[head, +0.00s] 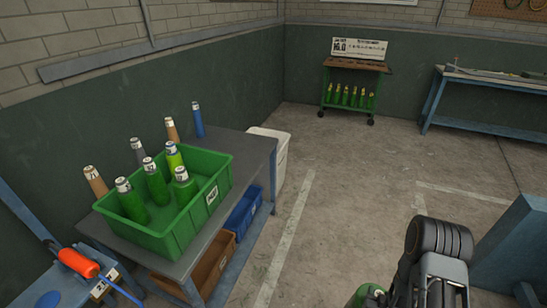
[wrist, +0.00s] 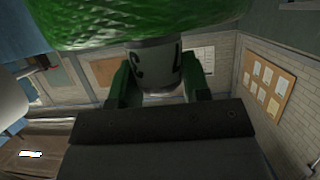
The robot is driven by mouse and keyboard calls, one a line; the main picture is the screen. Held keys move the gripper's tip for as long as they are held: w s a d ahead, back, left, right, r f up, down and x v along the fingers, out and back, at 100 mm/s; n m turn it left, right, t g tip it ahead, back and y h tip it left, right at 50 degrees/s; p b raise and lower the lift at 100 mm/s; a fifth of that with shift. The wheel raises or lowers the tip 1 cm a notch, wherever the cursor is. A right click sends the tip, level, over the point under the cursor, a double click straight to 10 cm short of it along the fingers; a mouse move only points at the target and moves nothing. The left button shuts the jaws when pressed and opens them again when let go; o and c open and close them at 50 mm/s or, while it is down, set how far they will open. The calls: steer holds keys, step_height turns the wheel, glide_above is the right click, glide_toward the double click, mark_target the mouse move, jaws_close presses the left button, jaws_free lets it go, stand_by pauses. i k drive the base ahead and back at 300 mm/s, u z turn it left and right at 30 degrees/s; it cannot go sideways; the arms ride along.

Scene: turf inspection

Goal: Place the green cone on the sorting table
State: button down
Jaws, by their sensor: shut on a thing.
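A green cone with a textured green body (wrist: 150,22) and a pale grey lettered end is held between the two fingers of my gripper (wrist: 158,78) in the wrist view. My gripper is shut on its grey end. In the head view a part of the green cone (head: 362,296) shows at the bottom edge, beside my dark wrist; the rest is cut off. A grey-topped table (head: 252,147) at the left bears a green crate (head: 222,172) with several green cones. Which table is the sorting table is not clear from any label.
Tan, grey and blue cones stand behind the crate. Bins (head: 243,212) sit under the grey-topped table. A small wheeled rack (head: 350,68) with several green cones stands at the far wall. A blue bench (head: 490,82) is at the right. The middle floor is clear.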

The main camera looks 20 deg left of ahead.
mark_target(234, 153)
steer(key=i, duration=3.45)
steer(key=u, duration=3.45)
